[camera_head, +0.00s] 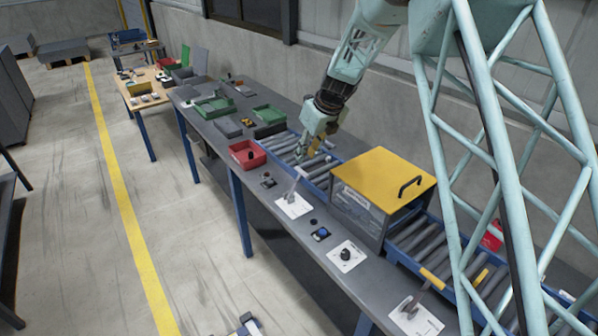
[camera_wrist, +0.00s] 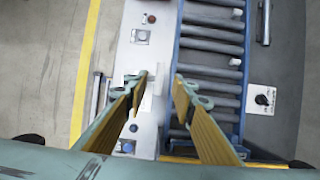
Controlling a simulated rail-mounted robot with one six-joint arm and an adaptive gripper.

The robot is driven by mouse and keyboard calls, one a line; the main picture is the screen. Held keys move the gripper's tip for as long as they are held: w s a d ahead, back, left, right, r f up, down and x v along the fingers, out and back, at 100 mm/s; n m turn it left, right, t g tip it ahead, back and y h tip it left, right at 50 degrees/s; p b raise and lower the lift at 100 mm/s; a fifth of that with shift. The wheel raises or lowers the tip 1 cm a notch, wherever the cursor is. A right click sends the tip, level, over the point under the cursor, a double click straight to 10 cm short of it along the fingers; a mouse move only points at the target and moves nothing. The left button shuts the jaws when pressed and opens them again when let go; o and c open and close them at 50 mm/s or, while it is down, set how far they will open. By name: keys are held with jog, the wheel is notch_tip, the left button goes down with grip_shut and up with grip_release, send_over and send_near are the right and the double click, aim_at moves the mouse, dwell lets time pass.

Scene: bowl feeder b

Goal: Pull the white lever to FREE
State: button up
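A pale upright lever (camera_head: 296,186) stands on a white plate (camera_head: 293,207) at the front of the bench, left of the yellow-topped box, in the head view. Its lettering is too small to read. My gripper (camera_head: 318,146) is above the roller conveyor, behind and above this lever. In the wrist view my gripper (camera_wrist: 162,80) is open, its two yellow-padded fingers apart. The pale lever plate (camera_wrist: 150,112) shows between and below the fingers, and is partly hidden by the left finger. I see no contact with the lever.
A yellow-topped box (camera_head: 384,180) with a black handle spans the roller conveyor (camera_head: 415,238). A black knob plate (camera_head: 347,257) and another lever plate (camera_head: 416,316) lie further along the bench. A red bin (camera_head: 247,154) stands to the left.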

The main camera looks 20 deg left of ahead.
aim_at(300, 169)
jog(key=shift+b+x, duration=0.4)
jog(key=shift+x, duration=5.05)
jog(key=shift+a, duration=0.1)
grip_shut()
jog(key=shift+f, duration=0.1)
